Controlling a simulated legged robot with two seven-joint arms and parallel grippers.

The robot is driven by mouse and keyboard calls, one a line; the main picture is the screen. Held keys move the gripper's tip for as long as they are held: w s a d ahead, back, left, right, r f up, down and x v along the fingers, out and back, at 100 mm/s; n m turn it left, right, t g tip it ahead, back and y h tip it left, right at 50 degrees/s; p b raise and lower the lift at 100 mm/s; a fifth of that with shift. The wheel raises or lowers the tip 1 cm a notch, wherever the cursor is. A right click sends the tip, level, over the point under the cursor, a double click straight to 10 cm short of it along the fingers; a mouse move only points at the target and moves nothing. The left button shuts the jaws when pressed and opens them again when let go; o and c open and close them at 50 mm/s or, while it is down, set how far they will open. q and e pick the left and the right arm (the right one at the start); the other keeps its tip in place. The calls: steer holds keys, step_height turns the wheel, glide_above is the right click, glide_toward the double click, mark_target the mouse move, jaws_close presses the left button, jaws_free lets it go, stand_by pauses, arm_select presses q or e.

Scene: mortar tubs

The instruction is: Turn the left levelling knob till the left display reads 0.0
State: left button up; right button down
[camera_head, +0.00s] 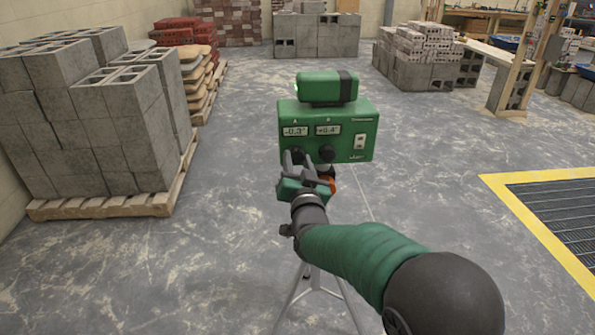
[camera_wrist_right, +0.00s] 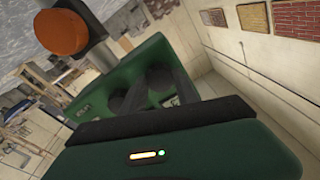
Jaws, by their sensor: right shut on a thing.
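The green levelling instrument (camera_head: 365,150) stands on a tripod (camera_head: 338,300) in front of me, with two displays and two dark knobs. The left display (camera_head: 295,131), marked A, reads -0.3°. The right display (camera_head: 328,130), marked B, reads +0.4°. My right gripper (camera_head: 297,158) is shut on the left knob (camera_head: 298,153), its fingers on either side of it and partly hiding it. In the right wrist view this knob (camera_wrist_right: 158,77) sits between the dark fingers. The right knob (camera_head: 326,151) is free, just beside the gripper. My left gripper is not in view.
An orange round-capped part (camera_wrist_right: 75,32) is close to the right gripper. Grey blocks (camera_head: 90,120) on a pallet (camera_head: 110,206) stand at left. A yellow-edged floor grate (camera_head: 560,215) lies at right. The floor around the tripod is clear.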

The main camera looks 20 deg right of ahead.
steer(key=m+b, duration=0.1)
steer(key=m, duration=0.1)
steer(key=f+m+b, duration=0.1)
steer(key=b, duration=0.1)
steer(key=shift+a+f+m+h, duration=0.15)
steer(key=shift+m+h, duration=0.15)
steer(key=shift+m, duration=0.1)
steer(key=shift+r+m+b, duration=0.2)
steer(key=shift+m+b, duration=1.1)
steer(key=shift+m, duration=0.8)
steer(key=c, duration=1.1)
jaws_free()
steer(key=shift+c, duration=0.2)
steer(key=shift+o, duration=1.1)
steer(key=shift+w+r, duration=0.1)
steer(key=shift+r, duration=0.05)
steer(key=shift+r+m, duration=0.15)
steer(key=shift+m, duration=0.15)
